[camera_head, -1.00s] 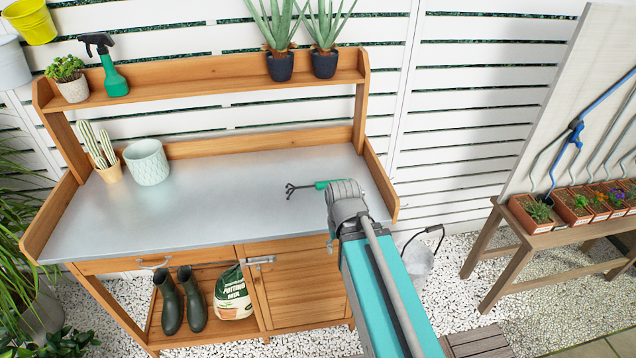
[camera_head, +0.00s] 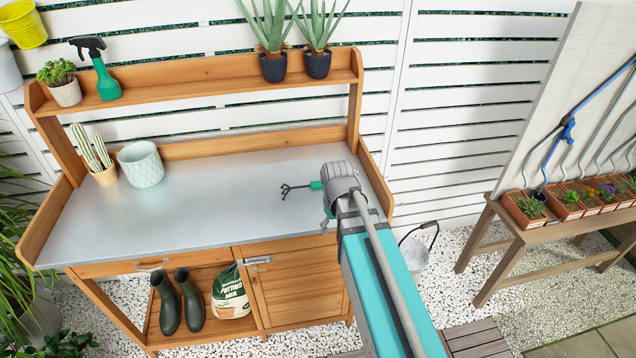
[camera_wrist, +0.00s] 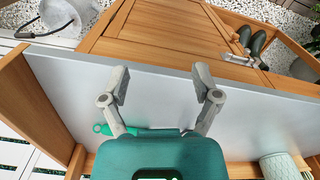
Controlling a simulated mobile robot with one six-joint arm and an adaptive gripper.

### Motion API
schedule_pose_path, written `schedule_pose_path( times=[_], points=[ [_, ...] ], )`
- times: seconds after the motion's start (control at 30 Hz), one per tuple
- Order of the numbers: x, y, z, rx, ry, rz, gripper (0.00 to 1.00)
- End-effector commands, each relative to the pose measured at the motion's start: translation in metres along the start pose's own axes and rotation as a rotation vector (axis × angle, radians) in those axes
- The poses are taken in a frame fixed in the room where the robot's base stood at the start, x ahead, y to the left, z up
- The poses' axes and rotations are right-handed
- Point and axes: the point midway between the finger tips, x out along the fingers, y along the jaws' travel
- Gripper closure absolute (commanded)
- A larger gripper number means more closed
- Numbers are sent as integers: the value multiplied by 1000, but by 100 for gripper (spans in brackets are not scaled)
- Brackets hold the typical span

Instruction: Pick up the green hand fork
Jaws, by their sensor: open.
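The green hand fork lies on the metal top of the potting bench (camera_head: 200,205). In the head view its dark tines point left, and its green handle (camera_head: 316,185) runs right until my arm hides the rest. In the wrist view the fork (camera_wrist: 145,131) lies across the picture beyond my gripper body, handle end to the left, partly hidden by a finger and the gripper body. My gripper (camera_wrist: 162,80) is open, its two fingers apart with nothing between the tips. It is above the bench top and apart from the fork.
A patterned pale pot (camera_head: 141,164) and a potted cactus (camera_head: 97,155) stand at the bench's left. The shelf (camera_head: 200,95) above holds plants and a spray bottle (camera_head: 103,75). Wooden side walls edge the bench. The middle of the top is clear.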

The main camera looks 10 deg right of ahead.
Motion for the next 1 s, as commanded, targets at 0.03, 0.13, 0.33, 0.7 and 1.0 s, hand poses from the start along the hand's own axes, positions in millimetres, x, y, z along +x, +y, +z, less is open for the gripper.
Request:
schedule_pose_path(
  times=[0.03, 0.13, 0.33, 0.7, 1.0],
  points=[
    [-10, 5, -19, -61, 0, 0, 20],
    [-20, 13, -45, -206, 0, 0, 20],
    [-41, 28, -98, -513, 0, 0, 20],
    [-77, 56, -192, -1062, 0, 0, 20],
    [-89, 66, -228, -1310, 1, 0, 20]
  ],
)
